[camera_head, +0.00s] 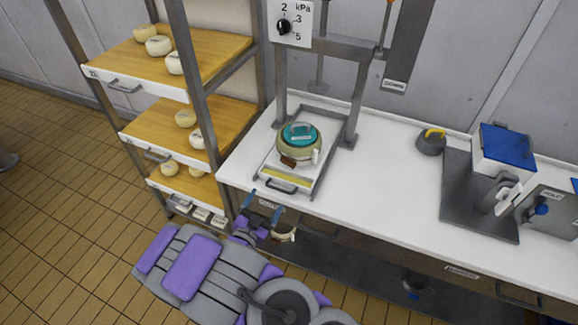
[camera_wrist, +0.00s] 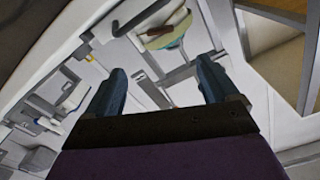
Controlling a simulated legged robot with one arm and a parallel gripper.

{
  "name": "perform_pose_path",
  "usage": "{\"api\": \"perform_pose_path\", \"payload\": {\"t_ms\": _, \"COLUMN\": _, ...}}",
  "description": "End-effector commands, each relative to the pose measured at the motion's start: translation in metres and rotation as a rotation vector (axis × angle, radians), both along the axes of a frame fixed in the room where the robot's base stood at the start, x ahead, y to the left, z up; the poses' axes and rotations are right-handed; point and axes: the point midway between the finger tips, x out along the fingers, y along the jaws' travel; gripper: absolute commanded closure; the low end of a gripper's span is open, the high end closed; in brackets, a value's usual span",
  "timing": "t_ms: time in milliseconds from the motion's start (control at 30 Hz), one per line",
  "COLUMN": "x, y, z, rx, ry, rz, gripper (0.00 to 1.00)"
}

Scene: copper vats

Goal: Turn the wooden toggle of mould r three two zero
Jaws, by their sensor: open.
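A round beige mould (camera_head: 300,151) with a teal lid (camera_head: 299,133) stands on a tray under the press on the white counter. A brown wooden toggle (camera_head: 289,161) is on its front left side, and a pale tab is on its front right. I cannot read a mould number. The mould (camera_wrist: 163,31) also shows at the top of the wrist view, with a brown piece across it. My gripper (camera_head: 263,208) is open and empty, in front of the counter's front edge, apart from the mould. Its two blue fingers (camera_wrist: 162,88) are spread in the wrist view.
The press frame (camera_head: 357,100) stands around the tray (camera_head: 313,180), which has a front handle. A shelf rack (camera_head: 190,60) with cheeses is close on the left. A pale round item (camera_head: 284,236) is below the counter edge.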

Motion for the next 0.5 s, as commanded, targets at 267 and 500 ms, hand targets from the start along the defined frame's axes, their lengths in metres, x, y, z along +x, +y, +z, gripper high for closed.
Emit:
{"api": "perform_pose_path", "payload": {"t_ms": 267, "x": 0.029, "y": -0.012, "z": -0.001, "rx": 0.001, "ry": 0.001, "rz": -0.003, "gripper": 0.13}}
{"api": "perform_pose_path", "payload": {"t_ms": 500, "x": 0.062, "y": -0.023, "z": -0.001, "rx": 0.0, "ry": 0.0, "rz": -0.001, "gripper": 0.13}}
